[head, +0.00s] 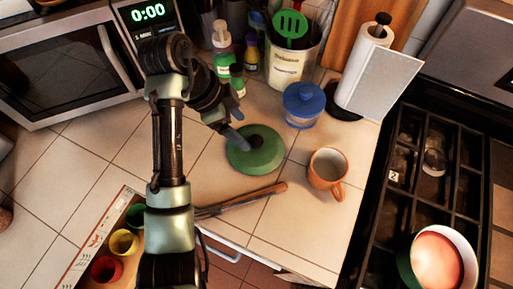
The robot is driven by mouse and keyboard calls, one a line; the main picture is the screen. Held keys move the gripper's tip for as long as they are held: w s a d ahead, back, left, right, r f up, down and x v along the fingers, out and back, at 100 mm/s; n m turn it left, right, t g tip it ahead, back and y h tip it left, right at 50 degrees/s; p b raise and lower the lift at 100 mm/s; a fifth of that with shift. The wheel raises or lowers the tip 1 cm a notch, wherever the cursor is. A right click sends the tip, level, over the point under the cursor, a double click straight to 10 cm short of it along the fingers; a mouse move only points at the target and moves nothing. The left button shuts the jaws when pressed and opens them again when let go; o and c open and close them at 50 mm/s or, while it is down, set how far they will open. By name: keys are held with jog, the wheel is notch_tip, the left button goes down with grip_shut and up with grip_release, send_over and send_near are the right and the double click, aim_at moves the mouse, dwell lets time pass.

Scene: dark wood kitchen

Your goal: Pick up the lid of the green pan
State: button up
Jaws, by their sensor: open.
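A round green lid (262,160) with a dark knob lies in the middle of the tiled counter. I cannot tell whether a pan is under it. My gripper (238,135) reaches in from the upper left, and its fingers are at the lid's upper left part, close to the knob. It is open, and nothing shows between its fingers. Whether the fingers touch the lid or knob is unclear. A pan with a pale rim and green outer side (405,268), pinkish inside, stands on the stove at the lower right.
An orange mug (327,173) and a blue-lidded jar (303,107) stand right of the lid. A wooden-handled utensil (250,196) lies below it. Bottles (223,60), a utensil holder (289,70) and a paper towel roll (363,65) stand behind. A microwave (65,60) is upper left.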

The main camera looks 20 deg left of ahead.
aim_at(253, 141)
jog(key=shift+p+x, duration=0.3)
jog(key=shift+x, duration=3.1)
jog(key=shift+w+a, duration=0.1)
grip_shut()
